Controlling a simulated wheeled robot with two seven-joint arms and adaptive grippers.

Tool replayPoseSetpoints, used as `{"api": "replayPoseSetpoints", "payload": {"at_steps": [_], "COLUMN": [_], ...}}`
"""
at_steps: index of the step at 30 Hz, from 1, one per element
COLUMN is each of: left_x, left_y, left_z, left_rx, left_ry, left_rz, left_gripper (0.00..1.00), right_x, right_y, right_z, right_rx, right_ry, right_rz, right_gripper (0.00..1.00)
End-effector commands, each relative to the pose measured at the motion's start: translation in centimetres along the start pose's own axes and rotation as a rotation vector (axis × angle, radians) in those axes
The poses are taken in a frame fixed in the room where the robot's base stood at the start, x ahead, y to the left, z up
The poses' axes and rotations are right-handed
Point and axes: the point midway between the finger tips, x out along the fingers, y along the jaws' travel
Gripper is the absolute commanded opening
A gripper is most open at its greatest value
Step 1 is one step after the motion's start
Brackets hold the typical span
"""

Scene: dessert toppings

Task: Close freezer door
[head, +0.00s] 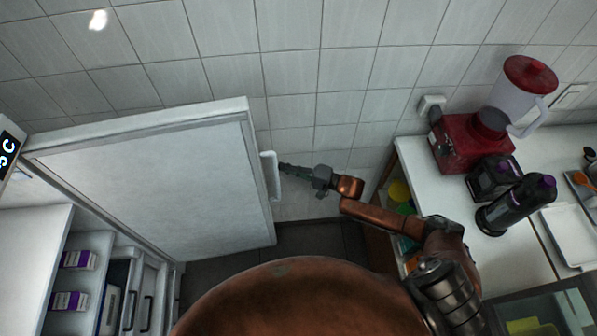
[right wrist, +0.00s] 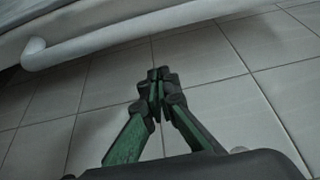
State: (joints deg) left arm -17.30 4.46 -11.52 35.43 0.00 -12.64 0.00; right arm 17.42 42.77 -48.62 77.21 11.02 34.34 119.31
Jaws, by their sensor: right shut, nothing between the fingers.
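The freezer door (head: 150,185) stands wide open in the head view, with its white inner or outer face toward me and its handle (head: 270,175) on the right edge. My right gripper (head: 284,168) is shut and empty, with its fingertips right beside the handle; I cannot tell if they touch. In the right wrist view the shut fingers (right wrist: 158,82) point at the wall tiles, and the white handle bar (right wrist: 120,40) passes above them, apart from the fingers in the picture. The freezer interior (head: 110,265) shows at lower left. My left gripper is not in view.
Purple-and-white boxes (head: 78,260) sit on the freezer's shelf side. A counter (head: 420,165) at the right holds a red blender (head: 470,140), dark bottles (head: 515,205) and a white tray (head: 575,235). A tiled wall is behind. Dark floor shows between door and counter.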

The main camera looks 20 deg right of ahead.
Motion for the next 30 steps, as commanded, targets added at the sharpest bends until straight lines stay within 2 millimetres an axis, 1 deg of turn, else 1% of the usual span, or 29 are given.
{"api": "replayPoseSetpoints", "payload": {"at_steps": [1, 2, 4, 9, 13, 24, 28, 30], "left_x": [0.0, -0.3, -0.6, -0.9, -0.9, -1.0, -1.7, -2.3], "left_y": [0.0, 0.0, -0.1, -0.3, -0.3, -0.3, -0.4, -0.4], "left_z": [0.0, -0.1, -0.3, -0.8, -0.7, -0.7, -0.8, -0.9], "left_rx": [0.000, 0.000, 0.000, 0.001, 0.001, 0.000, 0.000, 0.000], "left_ry": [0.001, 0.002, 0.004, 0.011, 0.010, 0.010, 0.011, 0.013], "left_rz": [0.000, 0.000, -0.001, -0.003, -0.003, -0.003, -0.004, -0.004], "left_gripper": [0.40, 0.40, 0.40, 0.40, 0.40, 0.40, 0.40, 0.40], "right_x": [0.8, 0.2, -0.2, -0.7, -0.9, -0.9, -0.9, -1.0], "right_y": [0.0, 0.1, 0.0, 0.0, 0.0, 0.0, -0.1, -0.1], "right_z": [0.2, 0.9, 1.9, 3.4, 3.8, 4.0, 5.0, 6.0], "right_rx": [0.001, 0.005, 0.004, 0.001, 0.000, 0.000, 0.002, 0.004], "right_ry": [-0.001, 0.000, 0.001, 0.001, 0.001, 0.002, 0.007, 0.013], "right_rz": [0.000, 0.003, 0.001, 0.001, 0.001, 0.001, -0.002, -0.002], "right_gripper": [0.00, 0.00, 0.00, 0.00, 0.00, 0.00, 0.00, 0.00]}}
